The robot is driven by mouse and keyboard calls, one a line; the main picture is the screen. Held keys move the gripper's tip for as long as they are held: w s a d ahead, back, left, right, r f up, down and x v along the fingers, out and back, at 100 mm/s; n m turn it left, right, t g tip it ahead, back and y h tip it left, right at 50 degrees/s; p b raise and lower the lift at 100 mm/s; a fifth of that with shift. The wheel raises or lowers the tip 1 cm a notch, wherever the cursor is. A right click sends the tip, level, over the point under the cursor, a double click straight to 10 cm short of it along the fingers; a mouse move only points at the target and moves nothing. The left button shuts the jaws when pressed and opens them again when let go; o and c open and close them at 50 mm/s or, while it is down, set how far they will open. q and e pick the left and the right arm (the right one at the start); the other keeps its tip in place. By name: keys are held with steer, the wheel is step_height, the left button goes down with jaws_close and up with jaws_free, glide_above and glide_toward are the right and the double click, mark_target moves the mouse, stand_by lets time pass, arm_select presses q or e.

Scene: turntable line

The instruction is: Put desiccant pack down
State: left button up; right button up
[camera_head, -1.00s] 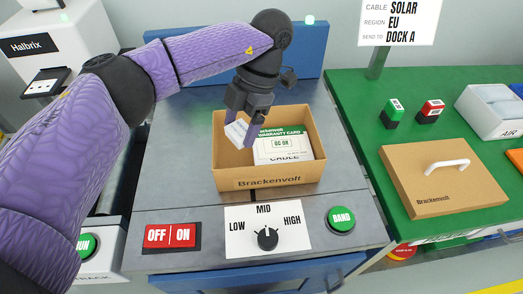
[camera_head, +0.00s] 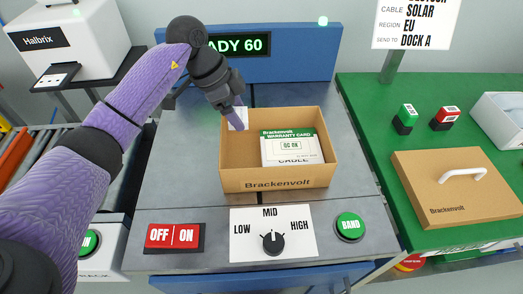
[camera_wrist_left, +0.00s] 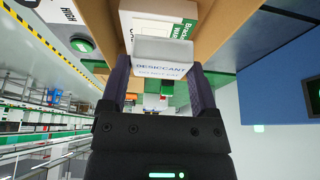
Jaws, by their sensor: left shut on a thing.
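The desiccant pack (camera_wrist_left: 162,56) is a small white packet held between the two fingers of my left gripper (camera_wrist_left: 160,85) in the left wrist view. In the head view the pack (camera_head: 238,118) shows as a white patch at the left gripper (camera_head: 238,122), which hangs over the back left of the open cardboard box (camera_head: 277,180). The gripper is shut on the pack. Inside the box a green and white warranty card (camera_head: 290,148) lies on the right side; the left part of the box floor is bare. My right gripper is not in view.
A panel with an OFF/ON switch (camera_head: 174,237), a dial (camera_head: 273,242) and a green BAND button (camera_head: 349,226) lies in front of the box. A cardboard lid with handle (camera_head: 455,205) and two small stamps lie on the green table (camera_head: 365,120).

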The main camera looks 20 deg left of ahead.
arm_select(q)
step_height(320, 180, down, 8)
steer(key=b, duration=0.3)
steer(key=shift+f, duration=0.2)
steer(key=shift+f+b, duration=0.35)
steer(key=shift+r, duration=0.25)
steer(key=shift+f, duration=0.6)
steer(key=o, duration=1.1)
steer(key=shift+c, duration=0.2)
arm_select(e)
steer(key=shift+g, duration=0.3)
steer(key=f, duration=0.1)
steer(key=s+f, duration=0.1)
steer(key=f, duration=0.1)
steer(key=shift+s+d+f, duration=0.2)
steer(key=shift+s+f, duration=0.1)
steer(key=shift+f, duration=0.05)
